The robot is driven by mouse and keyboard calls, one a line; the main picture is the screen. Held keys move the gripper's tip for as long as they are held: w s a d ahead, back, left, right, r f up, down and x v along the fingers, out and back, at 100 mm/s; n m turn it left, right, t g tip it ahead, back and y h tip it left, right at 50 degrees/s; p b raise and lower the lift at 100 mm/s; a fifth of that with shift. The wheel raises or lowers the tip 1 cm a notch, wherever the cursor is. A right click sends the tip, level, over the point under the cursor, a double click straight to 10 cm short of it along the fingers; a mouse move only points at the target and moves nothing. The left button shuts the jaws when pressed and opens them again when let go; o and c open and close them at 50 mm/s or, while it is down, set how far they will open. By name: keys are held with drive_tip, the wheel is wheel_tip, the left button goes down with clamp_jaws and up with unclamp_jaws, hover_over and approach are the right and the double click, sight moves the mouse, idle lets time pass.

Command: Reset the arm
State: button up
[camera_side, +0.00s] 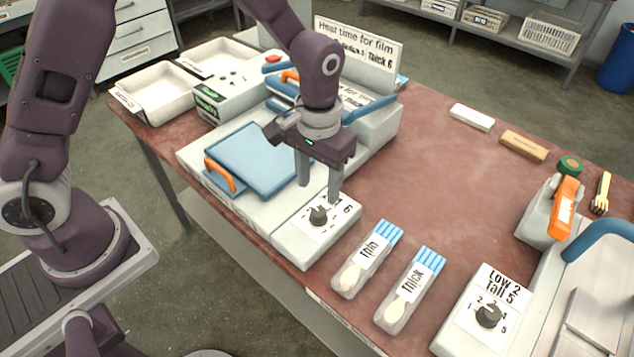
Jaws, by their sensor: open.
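My gripper (319,187) points down above the near dial panel of the press in the side view. Its two grey fingers are apart. The dark dial knob (318,215) sits just below and between the fingertips, on a white label with numbers. I cannot tell whether the fingers touch it. The blue press plate (262,158) with an orange handle (220,175) lies flat just left of the gripper. My arm reaches in from the upper left and hides part of the machine behind it.
Two packs labelled Thin (365,258) and Thick (409,290) lie at the front edge. A second dial box (478,318) and an orange-handled tool (563,207) stand at right. White trays (155,92) stand at the back left. The red table's middle (440,170) is clear.

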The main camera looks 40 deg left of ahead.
drive_tip(key=s+a+r+t, duration=0.2)
drive_tip(key=s+a+r, duration=0.15)
drive_tip(key=r, duration=0.55)
drive_tip(key=s+a+r+t, duration=0.1)
drive_tip(key=s+a+r, duration=0.2)
drive_tip(key=s+r, duration=0.35)
drive_tip(key=s+a+r+m+t, duration=0.1)
drive_tip(key=s+r, duration=0.4)
drive_tip(key=s, duration=0.5)
drive_tip(key=a+t, duration=0.1)
drive_tip(key=a, duration=0.1)
drive_tip(key=shift+s+a+t, duration=0.2)
drive_tip(key=shift+a+t, duration=0.1)
drive_tip(key=shift+a, duration=0.05)
